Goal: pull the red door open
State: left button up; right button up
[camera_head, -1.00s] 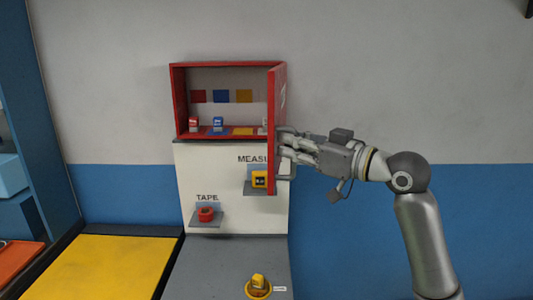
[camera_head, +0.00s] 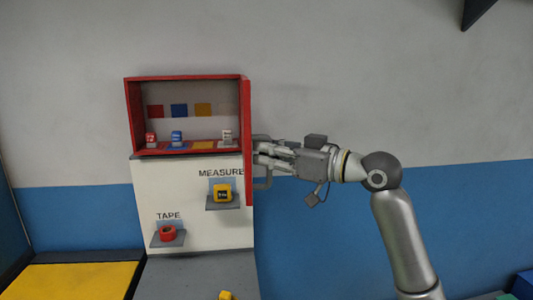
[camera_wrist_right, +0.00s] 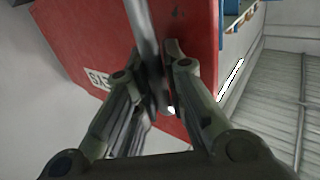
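The red door (camera_head: 248,150) is hinged at the right side of the red cabinet (camera_head: 185,78). It stands swung out toward me and shows nearly edge-on, with the cabinet inside exposed. Its grey bar handle (camera_head: 264,184) is on the right, outer face. My right gripper (camera_head: 262,155) is at this handle. In the right wrist view, the fingers (camera_wrist_right: 150,75) close in on both sides of the handle bar (camera_wrist_right: 145,35), in front of the door's red face (camera_wrist_right: 85,45). My left gripper is not in view.
Inside the cabinet stand small red (camera_head: 151,139), blue (camera_head: 177,138) and white (camera_head: 227,136) items. Below, shelves hold a yellow tape measure (camera_head: 222,193) and red tape (camera_head: 168,233). A yellow surface (camera_head: 70,280) lies at lower left. The wall right of the door is clear.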

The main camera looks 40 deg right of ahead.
jog(key=o, duration=0.4)
jog(key=shift+s, duration=0.1)
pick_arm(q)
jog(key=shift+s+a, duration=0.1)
pick_arm(e)
jog(key=v, duration=1.2)
jog(key=shift+d, duration=0.1)
